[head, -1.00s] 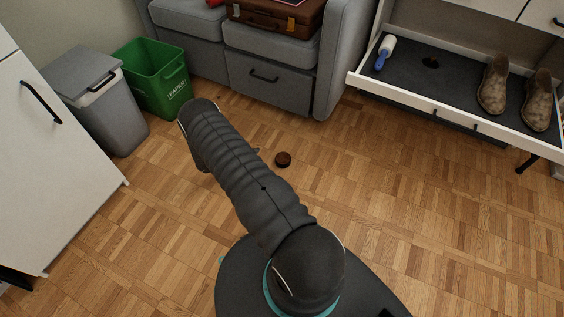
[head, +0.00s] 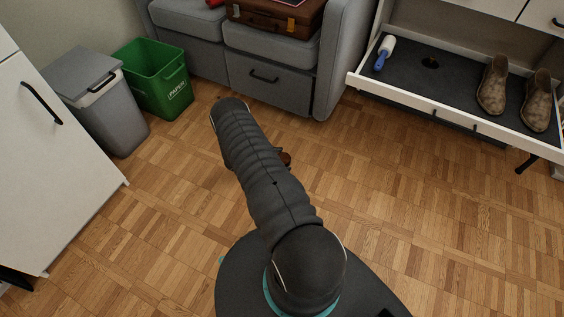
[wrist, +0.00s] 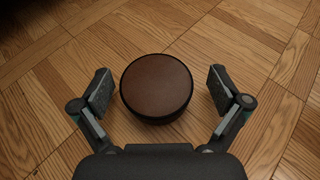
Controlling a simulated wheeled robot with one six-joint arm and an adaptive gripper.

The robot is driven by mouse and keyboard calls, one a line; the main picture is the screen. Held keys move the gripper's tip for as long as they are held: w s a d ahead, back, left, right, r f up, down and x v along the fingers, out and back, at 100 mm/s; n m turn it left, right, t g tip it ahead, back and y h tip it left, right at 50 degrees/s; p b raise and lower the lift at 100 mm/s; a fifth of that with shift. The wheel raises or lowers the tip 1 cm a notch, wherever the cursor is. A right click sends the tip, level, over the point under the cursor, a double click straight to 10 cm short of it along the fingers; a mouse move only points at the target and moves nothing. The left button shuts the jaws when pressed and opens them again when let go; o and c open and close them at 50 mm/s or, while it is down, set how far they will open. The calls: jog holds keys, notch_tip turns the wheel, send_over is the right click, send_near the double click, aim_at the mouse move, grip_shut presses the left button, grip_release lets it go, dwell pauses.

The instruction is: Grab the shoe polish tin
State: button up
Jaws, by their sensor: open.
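The shoe polish tin (wrist: 156,84) is a round, dark container with a brown top, lying flat on the wooden floor. In the wrist view it sits between the two open fingers of my gripper (wrist: 160,92), with a gap on each side, wider on the right. The fingers do not appear to touch it. In the head view only a small part of the tin (head: 286,158) shows beside my arm, which covers the rest of it.
An open drawer (head: 408,98) at the right holds a blue-handled roller (head: 384,53) and patterned shoes (head: 492,86). A grey sofa (head: 270,82) with a brown suitcase (head: 275,18), a green paper bin (head: 152,78) and a grey bin (head: 112,115) stand behind. The floor around the tin is clear.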

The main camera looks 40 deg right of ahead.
jog(key=c, duration=1.5)
jog(key=shift+o, duration=0.2)
jog(key=shift+r, duration=0.1)
